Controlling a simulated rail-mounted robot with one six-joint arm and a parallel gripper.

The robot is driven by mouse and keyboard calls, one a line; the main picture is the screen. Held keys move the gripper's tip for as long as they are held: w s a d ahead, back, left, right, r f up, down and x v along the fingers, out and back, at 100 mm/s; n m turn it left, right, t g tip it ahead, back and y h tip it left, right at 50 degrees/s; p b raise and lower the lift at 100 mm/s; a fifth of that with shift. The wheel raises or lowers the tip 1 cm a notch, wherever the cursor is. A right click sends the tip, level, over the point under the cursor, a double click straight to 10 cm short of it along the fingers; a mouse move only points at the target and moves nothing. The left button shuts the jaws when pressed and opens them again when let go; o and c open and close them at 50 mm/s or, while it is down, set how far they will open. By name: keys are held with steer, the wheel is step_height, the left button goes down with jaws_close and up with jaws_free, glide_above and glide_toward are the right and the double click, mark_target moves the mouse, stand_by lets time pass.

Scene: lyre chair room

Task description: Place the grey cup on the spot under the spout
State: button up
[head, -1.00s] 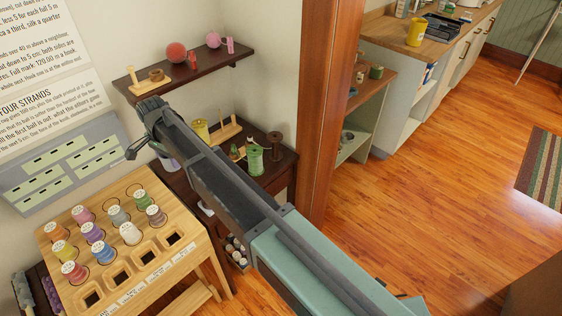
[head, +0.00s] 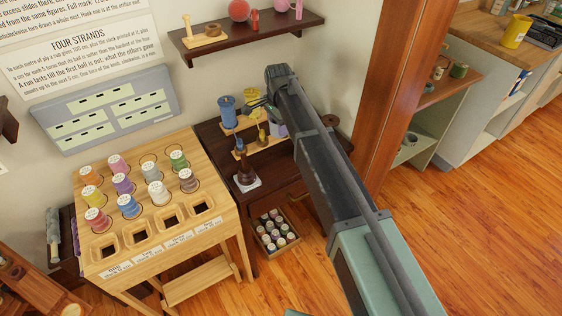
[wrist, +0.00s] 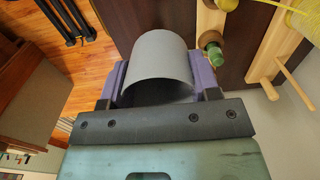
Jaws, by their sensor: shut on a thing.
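The grey cup (wrist: 158,66) is held between the two purple fingers of my gripper (wrist: 160,75) in the wrist view. Its rounded grey side faces the camera, and a dark opening shows at its lower edge. In the head view my arm reaches over the dark wooden table (head: 212,137) by the wall.
A spool rack (head: 150,235) with coloured spools stands left of the dark table. A dark shelf (head: 245,38) hangs above it. A wooden door post (head: 385,110) rises close on the right.

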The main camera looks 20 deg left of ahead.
mark_target(279, 157)
step_height(279, 157, down, 12)
steer(key=b, duration=0.9)
steer(key=shift+r, duration=0.45)
steer(key=shift+f, duration=0.3)
steer(key=o, duration=0.9)
steer(key=shift+r, duration=0.1)
step_height(279, 157, up, 13)
steer(key=p, duration=1.2)
steer(key=shift+p, duration=0.4)
steer(key=shift+f, duration=0.3)
steer(key=shift+d, duration=0.1)
